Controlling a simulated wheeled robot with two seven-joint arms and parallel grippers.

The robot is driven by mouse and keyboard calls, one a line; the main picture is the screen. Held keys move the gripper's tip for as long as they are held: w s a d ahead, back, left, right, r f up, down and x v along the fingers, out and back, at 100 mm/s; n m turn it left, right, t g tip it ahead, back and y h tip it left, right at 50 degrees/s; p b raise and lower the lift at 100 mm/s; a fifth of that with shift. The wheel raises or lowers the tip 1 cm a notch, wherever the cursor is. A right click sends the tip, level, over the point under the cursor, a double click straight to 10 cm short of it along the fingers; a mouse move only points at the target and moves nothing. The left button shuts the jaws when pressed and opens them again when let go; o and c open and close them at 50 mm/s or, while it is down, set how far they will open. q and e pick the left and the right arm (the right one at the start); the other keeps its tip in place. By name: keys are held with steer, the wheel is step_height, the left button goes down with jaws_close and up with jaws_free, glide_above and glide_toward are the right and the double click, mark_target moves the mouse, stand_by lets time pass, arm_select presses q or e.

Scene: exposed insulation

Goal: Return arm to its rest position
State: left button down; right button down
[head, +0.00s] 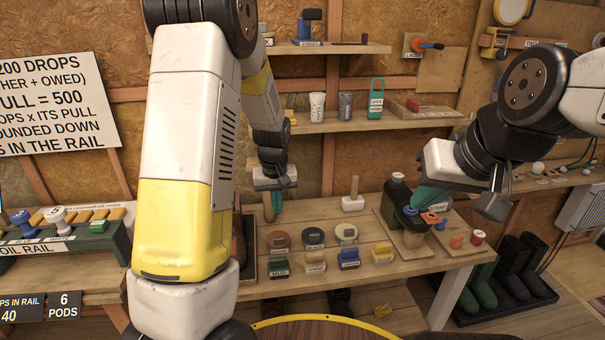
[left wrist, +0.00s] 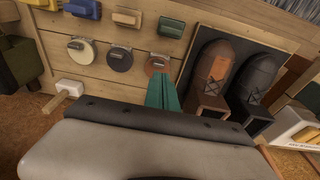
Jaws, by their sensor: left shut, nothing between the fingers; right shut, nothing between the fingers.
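My left arm comes down from the top in the head view, with its white and yellow link large in front. My left gripper (head: 279,203) points down above the back left part of the wooden workbench (head: 345,225). Its teal fingers (left wrist: 165,92) are together and empty in the left wrist view. My right arm reaches in from the right edge. My right gripper (head: 428,198) is shut and empty, close to the dark bottle (head: 396,190) and the small orange-topped items. I cannot tell whether it touches them.
Several round discs (head: 313,238) and labelled blocks (head: 349,258) lie on the bench. A white block with a wooden handle (head: 353,202) stands behind them. Brown and black boots (left wrist: 208,75) sit on a dark tray left of the discs. Shelves (head: 350,122) hold cups above.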

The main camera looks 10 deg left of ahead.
arm_select(q)
steer(key=s+r+m+t+h, duration=0.1)
steer(key=s+r, duration=0.4)
steer(key=r, duration=0.2)
steer(key=s+r+t+h, duration=0.1)
steer(key=s+r, duration=0.4)
steer(key=r, duration=0.3)
steer(key=s+r+m+t, duration=0.1)
steer(key=s+r, duration=0.2)
steer(key=s, duration=0.4)
steer(key=s+d+r+m+t, duration=0.1)
steer(key=s+r, duration=0.3)
steer(key=s, duration=0.3)
steer(key=shift+s+d+m+h, duration=0.3)
steer(key=shift+m, duration=0.1)
